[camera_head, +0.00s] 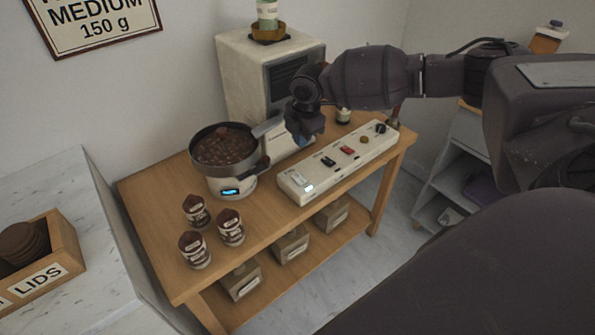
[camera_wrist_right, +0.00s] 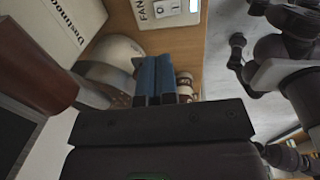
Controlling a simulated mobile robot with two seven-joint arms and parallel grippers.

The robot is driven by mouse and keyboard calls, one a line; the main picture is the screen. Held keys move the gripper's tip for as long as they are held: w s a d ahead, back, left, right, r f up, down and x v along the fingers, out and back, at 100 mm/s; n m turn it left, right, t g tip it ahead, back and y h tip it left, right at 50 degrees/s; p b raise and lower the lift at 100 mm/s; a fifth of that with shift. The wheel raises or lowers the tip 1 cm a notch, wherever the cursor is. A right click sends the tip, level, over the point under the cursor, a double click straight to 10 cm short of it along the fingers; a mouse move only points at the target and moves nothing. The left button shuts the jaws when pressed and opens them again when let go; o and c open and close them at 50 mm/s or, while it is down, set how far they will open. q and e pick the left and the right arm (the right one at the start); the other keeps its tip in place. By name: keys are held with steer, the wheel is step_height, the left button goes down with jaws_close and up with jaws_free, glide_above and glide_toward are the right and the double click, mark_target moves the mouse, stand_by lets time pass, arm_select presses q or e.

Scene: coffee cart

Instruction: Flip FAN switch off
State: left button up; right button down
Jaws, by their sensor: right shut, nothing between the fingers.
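The long white control panel (camera_head: 342,168) lies on the wooden table with a row of switches and knobs along its top. Its near-left end carries a pale rocker switch (camera_head: 298,180) beside a small lit spot. In the right wrist view, the panel end (camera_wrist_right: 147,20) shows the word FAN next to a white switch (camera_wrist_right: 166,8). My right gripper (camera_head: 305,130) hangs above the table, behind the panel's left part and apart from the switch. Its blue fingers (camera_wrist_right: 155,80) are together and empty. My left gripper cannot be made out in either view.
A white machine (camera_head: 262,75) is behind. Boxes (camera_head: 291,245) sit on the shelf below.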

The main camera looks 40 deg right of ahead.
mark_target(300, 178)
steer(key=f, duration=0.4)
steer(key=w+f+b, duration=0.1)
steer(key=f, duration=0.3)
steer(key=f+b, duration=0.1)
steer(key=f, duration=0.3)
steer(key=shift+w+f, duration=0.2)
arm_select(q)
steer(key=shift+w+d+f, duration=0.1)
steer(key=shift+w+f, duration=0.1)
steer(key=shift+f, duration=0.35)
arm_select(e)
steer(key=shift+w+f, duration=0.1)
steer(key=shift+f, duration=0.3)
steer(key=shift+a+f, duration=0.1)
steer(key=shift+f, duration=0.2)
arm_select(q)
steer(key=shift+s+f, duration=0.1)
steer(key=shift+f, duration=0.15)
steer(key=shift+w+r+p, duration=0.2)
steer(key=shift+r+p, duration=0.05)
steer(key=shift+r, duration=0.3)
steer(key=shift+w+r+p, duration=0.2)
steer(key=shift+r+p, duration=0.05)
steer(key=shift+r, duration=0.25)
arm_select(e)
steer(key=shift+s+r, duration=0.2)
steer(key=shift+s, duration=0.6)
